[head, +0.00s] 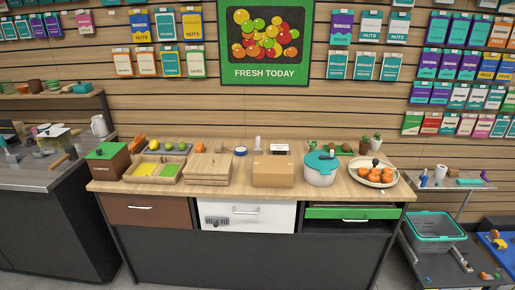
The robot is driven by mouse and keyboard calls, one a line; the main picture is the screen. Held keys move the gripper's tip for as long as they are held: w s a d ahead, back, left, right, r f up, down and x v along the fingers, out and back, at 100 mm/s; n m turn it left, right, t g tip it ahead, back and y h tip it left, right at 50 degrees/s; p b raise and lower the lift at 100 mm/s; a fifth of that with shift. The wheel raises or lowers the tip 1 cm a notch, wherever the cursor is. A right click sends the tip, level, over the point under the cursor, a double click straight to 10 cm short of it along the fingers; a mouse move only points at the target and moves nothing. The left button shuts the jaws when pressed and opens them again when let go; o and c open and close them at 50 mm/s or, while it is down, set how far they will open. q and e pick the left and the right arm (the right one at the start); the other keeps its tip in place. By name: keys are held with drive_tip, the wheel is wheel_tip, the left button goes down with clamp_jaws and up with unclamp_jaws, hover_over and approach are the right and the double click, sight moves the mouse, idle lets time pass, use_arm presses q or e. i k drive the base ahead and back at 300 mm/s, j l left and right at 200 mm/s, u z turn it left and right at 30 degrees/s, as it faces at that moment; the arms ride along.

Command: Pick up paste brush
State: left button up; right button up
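I cannot make out a paste brush for certain in the head view. A small upright white item (257,142) stands behind the cardboard box (273,171) on the wooden counter (240,198), too small to name. Several small items, too small to identify, lie on the grey counter at the left and on the cart at the right. Neither of my grippers is in view.
A teal basket (435,228) sits on the right cart.

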sight(258, 149)
drive_tip(key=i+j+z, duration=0.1)
drive_tip(key=z, duration=0.25)
drive_tip(key=i+j+z, duration=0.1)
drive_tip(key=z, duration=0.25)
drive_tip(key=i+j+z, duration=0.4)
drive_tip(key=j, duration=0.2)
drive_tip(key=i+j+z, duration=0.1)
drive_tip(key=i+j, duration=0.15)
drive_tip(key=i+j+z, duration=0.1)
drive_tip(key=j, duration=0.25)
